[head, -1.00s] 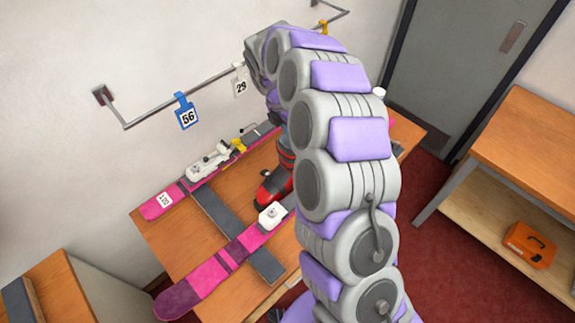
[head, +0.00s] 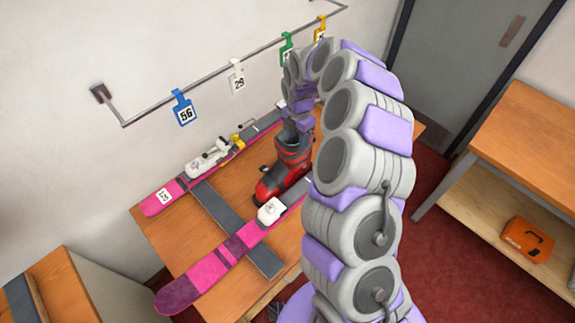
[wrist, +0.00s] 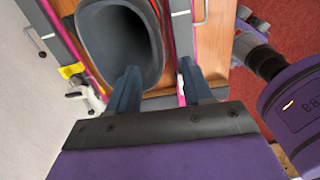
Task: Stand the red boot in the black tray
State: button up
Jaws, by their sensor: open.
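The red boot (head: 283,178), with a black sole and a dark grey cuff, stands upright on the wooden bench between two pink skis, its toe toward the lower left. In the wrist view its dark oval cuff opening (wrist: 120,45) is seen from above. My gripper (wrist: 158,68) is open over the cuff. One finger overlaps the opening and the other is beyond the cuff's right edge; I cannot tell how deep they reach. In the head view the fingers are hidden. A dark strip at the left edge (head: 17,298) may be the black tray; I cannot tell.
The pink skis (head: 205,280) with white bindings lie on dark grey bars across the bench (head: 160,238). A rail (head: 215,78) with number tags is on the wall behind. A second bench with an orange case (head: 528,240) stands right, and another table stands lower left.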

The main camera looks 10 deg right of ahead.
aim_at(296, 151)
jog(key=shift+d+f, duration=0.15)
jog(key=shift+f, duration=0.7)
jog(key=f, duration=0.3)
jog(key=a+f, duration=0.1)
jog(key=f, duration=0.1)
jog(key=shift+d+f, duration=0.15)
jog(key=shift+f, duration=0.25)
jog(key=shift+d, duration=0.1)
jog(key=shift+d+r, duration=0.1)
jog(key=shift+c, duration=0.2)
jog(key=shift+c, duration=0.8)
grip_shut()
